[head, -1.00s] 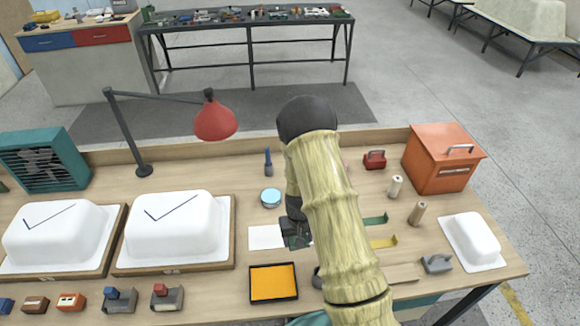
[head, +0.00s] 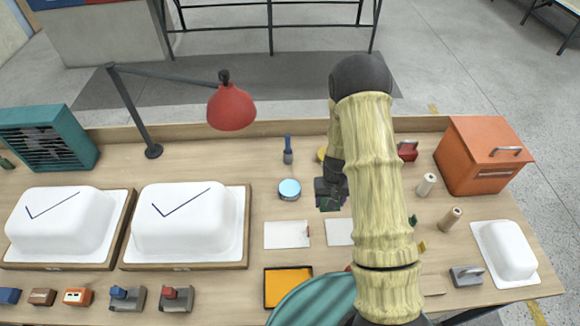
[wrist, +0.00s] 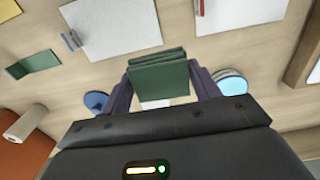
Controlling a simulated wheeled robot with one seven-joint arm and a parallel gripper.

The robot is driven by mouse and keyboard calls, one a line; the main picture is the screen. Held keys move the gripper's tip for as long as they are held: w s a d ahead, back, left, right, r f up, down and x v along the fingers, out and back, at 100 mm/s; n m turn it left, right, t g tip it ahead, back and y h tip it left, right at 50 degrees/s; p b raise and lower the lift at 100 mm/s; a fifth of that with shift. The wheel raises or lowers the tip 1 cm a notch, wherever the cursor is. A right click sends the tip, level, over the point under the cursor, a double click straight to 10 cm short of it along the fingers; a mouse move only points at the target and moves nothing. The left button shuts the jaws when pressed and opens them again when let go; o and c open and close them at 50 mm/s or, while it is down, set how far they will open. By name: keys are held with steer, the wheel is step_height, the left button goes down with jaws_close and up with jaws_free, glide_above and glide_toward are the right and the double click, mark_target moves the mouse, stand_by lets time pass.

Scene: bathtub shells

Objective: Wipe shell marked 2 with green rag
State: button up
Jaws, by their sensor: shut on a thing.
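My gripper (wrist: 160,85) is shut on a folded green rag (wrist: 158,78) in the wrist view. In the head view my gripper (head: 331,195) is above the middle of the bench, and only a small dark green bit of the rag (head: 329,206) shows. Two large white shells, each with a dark tick line, lie on wood-framed boards at left: one far left (head: 60,222) and one nearer the middle (head: 185,222). Small labels on the board fronts are too small to read. My gripper is right of both shells, apart from them.
A red lamp (head: 231,107) leans over behind the nearer shell. A blue-lidded tin (head: 289,189), white sheet (head: 287,235) and orange tray (head: 288,287) lie between shells and arm. An orange box (head: 484,155) and smaller white shell (head: 508,250) stand at right. Several small tools line the front left.

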steer(key=r+p, duration=0.2)
steer(key=p, duration=0.4)
glide_above(290, 188)
steer(key=shift+w+a+f+b, duration=0.1)
steer(key=shift+f+b, duration=0.1)
steer(key=shift+b, duration=0.1)
steer(key=shift+f+b, duration=1.5)
steer(key=shift+f, duration=1.5)
steer(key=shift+f, duration=0.15)
steer(key=shift+f+b, duration=0.45)
steer(key=shift+b, duration=0.25)
stand_by(0.5)
